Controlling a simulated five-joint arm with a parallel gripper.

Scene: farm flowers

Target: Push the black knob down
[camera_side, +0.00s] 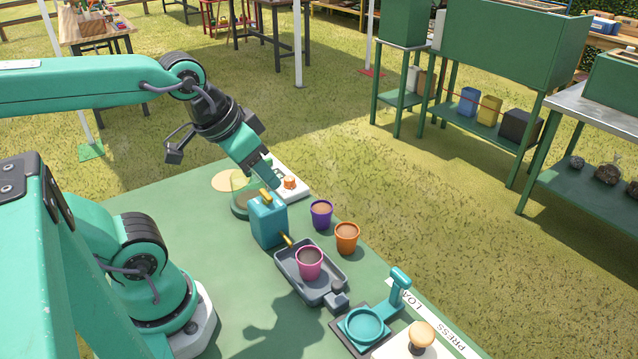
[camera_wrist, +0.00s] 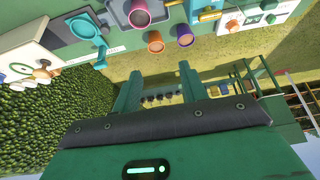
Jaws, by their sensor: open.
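My gripper (camera_side: 266,172) is open and empty, above the far end of the green table, close to a white panel (camera_side: 296,192) with an orange piece (camera_side: 289,183). Its two teal fingers stand apart in the wrist view (camera_wrist: 160,90). A dark grey knob-like block (camera_side: 338,292) sits at the near corner of a grey tray (camera_side: 292,264), well away from my gripper. A small dark round piece (camera_wrist: 271,18) shows on the white panel in the wrist view. I cannot tell which of these is the black knob. My gripper may hide part of the panel in the side view.
A teal canister (camera_side: 268,222) stands beside the tray, which holds a pink pot (camera_side: 309,262). Purple (camera_side: 321,213) and orange (camera_side: 347,237) pots stand to the right. A teal lever press (camera_side: 366,327) and a tan knob (camera_side: 422,334) are nearest the camera.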

